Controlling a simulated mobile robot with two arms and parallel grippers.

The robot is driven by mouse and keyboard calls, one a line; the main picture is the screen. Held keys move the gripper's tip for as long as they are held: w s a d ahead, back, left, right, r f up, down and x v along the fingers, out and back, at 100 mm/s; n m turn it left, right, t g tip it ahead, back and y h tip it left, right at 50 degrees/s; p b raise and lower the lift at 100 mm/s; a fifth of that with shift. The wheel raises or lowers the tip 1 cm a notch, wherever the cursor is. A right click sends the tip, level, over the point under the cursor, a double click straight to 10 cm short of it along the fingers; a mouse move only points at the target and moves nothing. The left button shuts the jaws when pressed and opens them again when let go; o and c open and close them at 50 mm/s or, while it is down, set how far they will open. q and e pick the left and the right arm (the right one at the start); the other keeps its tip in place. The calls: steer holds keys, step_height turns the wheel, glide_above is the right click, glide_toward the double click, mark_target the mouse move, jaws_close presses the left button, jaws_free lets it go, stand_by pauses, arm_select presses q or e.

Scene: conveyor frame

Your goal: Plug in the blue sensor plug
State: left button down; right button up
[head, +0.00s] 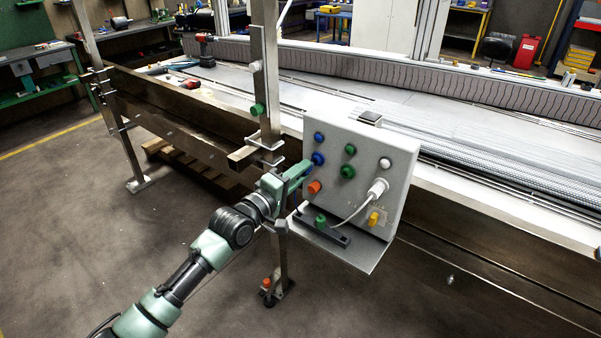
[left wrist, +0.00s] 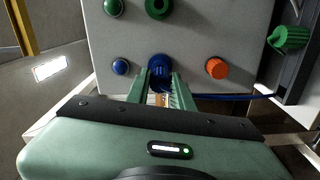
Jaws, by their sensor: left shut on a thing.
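The blue sensor plug (left wrist: 160,66) is between the fingertips of my left gripper (left wrist: 159,80), which is shut on it. It is against the face of the grey panel (left wrist: 195,40); how deep it sits is hidden. A blue cable (left wrist: 235,96) runs from near the gripper to the right in the left wrist view. In the head view my left gripper (head: 307,167) reaches the left side of the panel (head: 340,130), at the blue plug (head: 318,158). A small blue round part (head: 318,137) is just above the plug. My right gripper is not in view.
An orange part (head: 314,187) sits below the blue plug, and green parts (head: 347,171) to its right. A white plug (head: 378,188) with a cable is on the panel. A green plug (head: 320,220) stands in a dark holder below. A steel post (head: 268,90) stands close left.

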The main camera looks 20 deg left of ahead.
arm_select(q)
steer(key=shift+w, duration=0.2)
stand_by(0.5)
steer(key=shift+b+x, duration=0.35)
steer(key=shift+x, duration=0.75)
steer(key=c, duration=1.1)
jaws_free()
steer(key=shift+c, duration=0.2)
steer(key=shift+s, duration=0.15)
steer(key=v, duration=0.7)
steer(key=shift+s+b, duration=0.25)
steer(key=shift+b, duration=0.1)
steer(key=shift+a, duration=0.1)
